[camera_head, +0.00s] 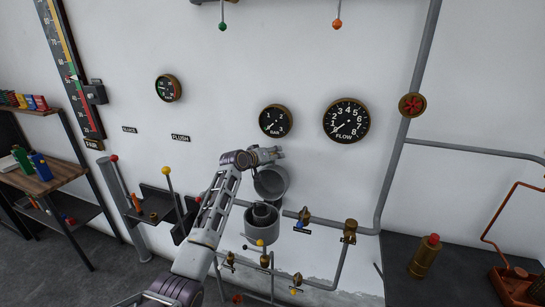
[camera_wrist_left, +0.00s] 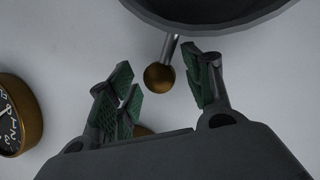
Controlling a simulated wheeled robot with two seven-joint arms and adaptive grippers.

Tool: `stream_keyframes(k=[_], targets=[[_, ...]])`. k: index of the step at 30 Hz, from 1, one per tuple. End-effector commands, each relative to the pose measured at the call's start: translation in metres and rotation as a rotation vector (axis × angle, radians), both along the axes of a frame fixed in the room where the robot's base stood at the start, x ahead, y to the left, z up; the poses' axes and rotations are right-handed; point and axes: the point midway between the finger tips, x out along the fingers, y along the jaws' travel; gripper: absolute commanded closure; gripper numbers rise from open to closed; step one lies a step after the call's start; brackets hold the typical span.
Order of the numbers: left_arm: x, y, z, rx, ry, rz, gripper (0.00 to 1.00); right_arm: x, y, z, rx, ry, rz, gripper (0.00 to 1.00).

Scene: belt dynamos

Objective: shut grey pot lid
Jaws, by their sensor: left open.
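The grey pot (camera_head: 262,230) is fixed low on the wall pipework, with a dark object in its mouth. Its grey lid (camera_head: 271,182) stands tilted up, open, above the pot. My left gripper (camera_head: 279,153) is at the top edge of the lid, against the white wall. In the left wrist view, the lid's dark underside or rim (camera_wrist_left: 215,22) fills the top, and a short rod ends in a brass knob (camera_wrist_left: 159,77). The knob appears between the open green-padded fingers (camera_wrist_left: 165,85); I see no finger touching it. My right gripper is not in view.
Round BAR (camera_head: 275,120) and FLOW (camera_head: 346,120) gauges are on the wall just above and right of the gripper. Grey pipes and brass valves (camera_head: 349,231) lie right of the pot. A yellow-knobbed lever (camera_head: 167,171) stands left of my arm.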

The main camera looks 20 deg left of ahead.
Motion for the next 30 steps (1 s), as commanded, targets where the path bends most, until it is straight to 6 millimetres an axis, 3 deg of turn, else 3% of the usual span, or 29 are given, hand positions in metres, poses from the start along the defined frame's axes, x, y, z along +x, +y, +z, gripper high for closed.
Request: stream_keyframes(k=[2, 14, 30], targets=[[-0.0001, -0.0001, 0.0000, 0.000, 0.000, 0.000, 0.49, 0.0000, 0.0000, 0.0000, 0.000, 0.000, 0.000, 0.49], [-0.0001, -0.0010, 0.0006, -0.002, -0.001, -0.001, 1.00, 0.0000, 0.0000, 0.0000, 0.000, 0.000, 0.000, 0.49], [-0.0032, -0.0022, 0.0022, -0.007, -0.038, -0.002, 1.00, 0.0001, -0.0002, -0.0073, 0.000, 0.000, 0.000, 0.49]])
